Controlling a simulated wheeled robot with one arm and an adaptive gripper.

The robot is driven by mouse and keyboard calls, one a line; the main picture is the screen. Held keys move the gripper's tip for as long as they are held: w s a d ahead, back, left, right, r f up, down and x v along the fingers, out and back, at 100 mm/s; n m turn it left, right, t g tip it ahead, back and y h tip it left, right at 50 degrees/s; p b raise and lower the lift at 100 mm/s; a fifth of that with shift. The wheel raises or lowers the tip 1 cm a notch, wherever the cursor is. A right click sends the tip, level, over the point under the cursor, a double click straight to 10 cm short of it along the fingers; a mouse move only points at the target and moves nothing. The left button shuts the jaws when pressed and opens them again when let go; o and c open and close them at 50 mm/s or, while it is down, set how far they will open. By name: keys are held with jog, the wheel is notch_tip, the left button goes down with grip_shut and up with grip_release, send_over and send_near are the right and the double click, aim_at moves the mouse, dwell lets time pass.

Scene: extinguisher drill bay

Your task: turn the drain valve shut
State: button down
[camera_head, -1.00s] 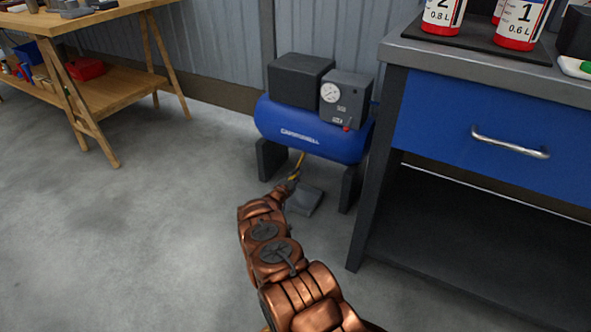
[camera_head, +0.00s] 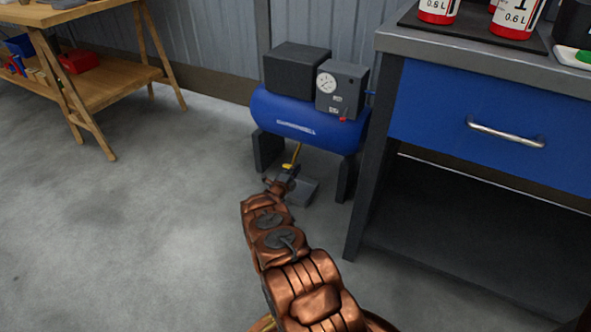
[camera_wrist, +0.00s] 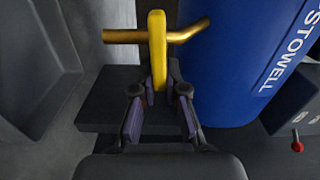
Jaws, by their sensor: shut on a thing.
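The drain valve has a yellow lever (camera_wrist: 157,45) on a brass pipe (camera_wrist: 122,36), close to the blue compressor tank (camera_wrist: 230,60). In the wrist view the lever stands across the pipe. My gripper (camera_wrist: 160,88) is shut on the lower end of the lever, one finger on each side. The valve body is mostly hidden there.
A grey tray (camera_head: 303,192) lies on the floor beside my gripper. The compressor stands on dark feet (camera_head: 266,150). A blue-drawer workbench (camera_head: 440,115) is close on the right. A wooden bench (camera_head: 110,75) stands at the left.

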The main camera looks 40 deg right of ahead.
jog(key=shift+f+m, duration=0.15)
jog(key=shift+m, duration=0.35)
jog(key=c, duration=1.2)
grip_release()
jog(key=shift+a, duration=0.4)
jog(key=v, duration=1.1)
jog(key=shift+s, duration=0.15)
